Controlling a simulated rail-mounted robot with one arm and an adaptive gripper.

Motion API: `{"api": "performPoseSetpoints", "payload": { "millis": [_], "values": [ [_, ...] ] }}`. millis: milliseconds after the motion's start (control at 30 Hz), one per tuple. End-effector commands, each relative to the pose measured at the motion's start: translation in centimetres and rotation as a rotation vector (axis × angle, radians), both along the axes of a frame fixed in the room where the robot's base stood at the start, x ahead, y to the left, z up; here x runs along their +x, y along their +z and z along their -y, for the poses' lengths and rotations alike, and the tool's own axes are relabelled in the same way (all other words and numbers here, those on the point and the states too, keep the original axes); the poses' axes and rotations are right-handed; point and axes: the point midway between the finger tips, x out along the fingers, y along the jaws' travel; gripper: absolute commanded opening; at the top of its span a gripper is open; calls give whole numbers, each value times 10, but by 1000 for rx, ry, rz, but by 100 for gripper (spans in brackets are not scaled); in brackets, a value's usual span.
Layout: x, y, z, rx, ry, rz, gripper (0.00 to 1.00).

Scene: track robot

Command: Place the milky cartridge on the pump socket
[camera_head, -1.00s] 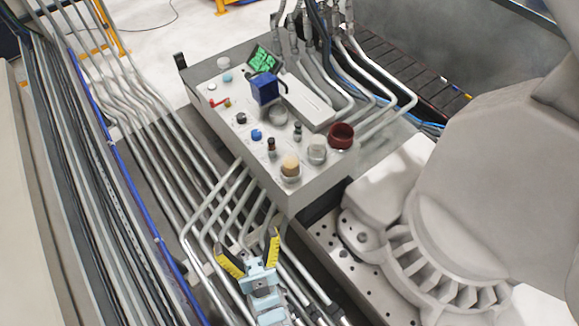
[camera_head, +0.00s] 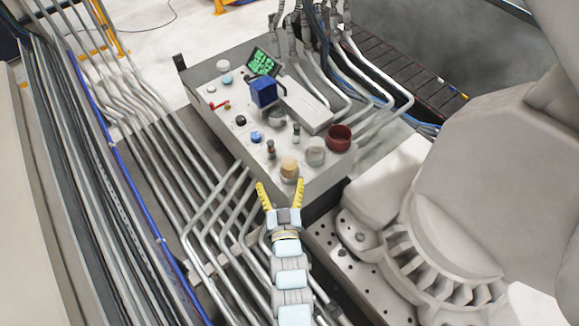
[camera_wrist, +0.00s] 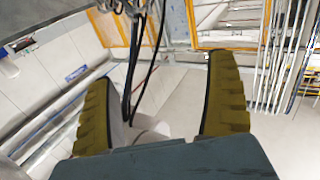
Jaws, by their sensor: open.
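A pale, milky-looking cylinder (camera_head: 316,151) stands upright on the grey panel block, between a tan-topped cylinder (camera_head: 289,168) and a dark red cup (camera_head: 339,138). It looks like the milky cartridge. I cannot tell for sure which fitting is the pump socket. My gripper (camera_head: 280,188), with yellow ribbed fingers, is open and empty just in front of the block's near edge, close to the tan-topped cylinder in the picture. In the wrist view my gripper (camera_wrist: 163,85) has its fingers wide apart. A whitish shape behind them is partly hidden and unclear.
The panel block (camera_head: 320,187) also carries a blue box (camera_head: 263,90), a green-lit screen (camera_head: 263,62), a blue knob (camera_head: 256,137), a red-handled valve (camera_head: 218,106) and several small fittings. Metal pipes (camera_head: 150,120) run along its left side, and hoses rise behind it.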

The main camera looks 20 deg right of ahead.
Motion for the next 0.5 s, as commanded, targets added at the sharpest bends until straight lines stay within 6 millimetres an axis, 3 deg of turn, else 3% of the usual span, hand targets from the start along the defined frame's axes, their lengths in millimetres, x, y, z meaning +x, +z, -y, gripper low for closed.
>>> {"api": "performPoseSetpoints", "payload": {
  "millis": [300,500],
  "values": [
    [-17,-39,23,96,-26,-302,88],
    [-27,-51,26,127,-28,-390,88]
  ]
}}
